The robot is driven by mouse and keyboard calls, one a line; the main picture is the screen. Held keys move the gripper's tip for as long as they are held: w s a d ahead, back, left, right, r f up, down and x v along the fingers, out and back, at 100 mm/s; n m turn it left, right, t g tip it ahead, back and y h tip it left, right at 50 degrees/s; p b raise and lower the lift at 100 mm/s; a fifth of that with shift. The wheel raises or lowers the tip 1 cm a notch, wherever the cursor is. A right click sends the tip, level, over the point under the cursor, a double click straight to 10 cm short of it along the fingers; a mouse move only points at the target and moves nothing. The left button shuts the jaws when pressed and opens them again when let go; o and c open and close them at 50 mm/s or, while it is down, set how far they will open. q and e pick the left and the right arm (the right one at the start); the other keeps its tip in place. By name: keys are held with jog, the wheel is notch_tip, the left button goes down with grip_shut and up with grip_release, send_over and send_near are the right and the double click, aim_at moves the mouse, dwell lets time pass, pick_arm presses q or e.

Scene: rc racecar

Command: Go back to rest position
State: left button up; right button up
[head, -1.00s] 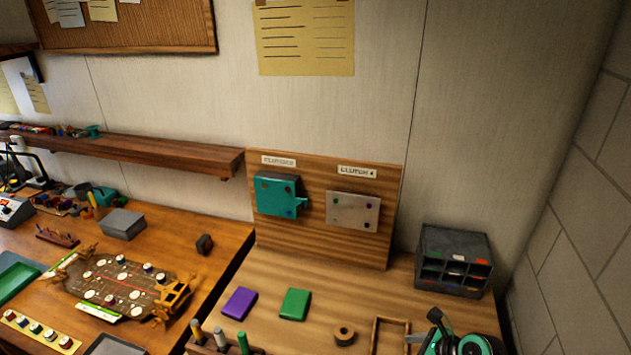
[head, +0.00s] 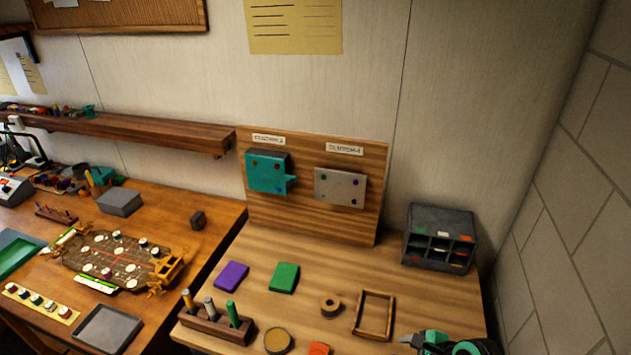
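Neither of my arms nor grippers can be made out for certain in the head view. A teal and black object (head: 452,343) shows at the bottom right edge, cut off by the frame; I cannot tell what it is. The wooden workbench (head: 300,250) fills the lower middle. Its upright board (head: 310,225) carries a teal block (head: 267,174) and a grey plate (head: 340,187) under two labels.
On the bench are a purple pad (head: 231,275), a green pad (head: 284,278), a tape roll (head: 330,305), a wooden frame (head: 374,314), a tool rack (head: 216,322) and a grey organizer (head: 438,238). The left table holds a racecar chassis (head: 115,262) and a grey tray (head: 107,329).

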jog(key=s+d+r+n+g+h, duration=0.1)
jog(key=s+r+n+h, duration=0.15)
jog(key=s+n, duration=0.75)
jog(key=s+d+r+n+h, duration=0.1)
jog(key=s+n+h, duration=0.2)
jog(key=s+n, duration=0.65)
notch_tip(320, 180, down, 37)
jog(key=n+g+b, duration=0.2)
jog(key=b, duration=0.3)
pick_arm(q)
notch_tip(320, 180, down, 9)
jog(key=b, duration=0.4)
jog(key=shift+s+d, duration=0.2)
jog(key=shift+d, duration=0.15)
pick_arm(e)
jog(key=s+d+f, duration=0.3)
jog(key=s+f, duration=1.5)
jog(key=f, duration=0.4)
jog(key=shift+s+f+g, duration=0.25)
jog(key=shift+s+g, duration=0.1)
jog(key=shift+g, duration=0.05)
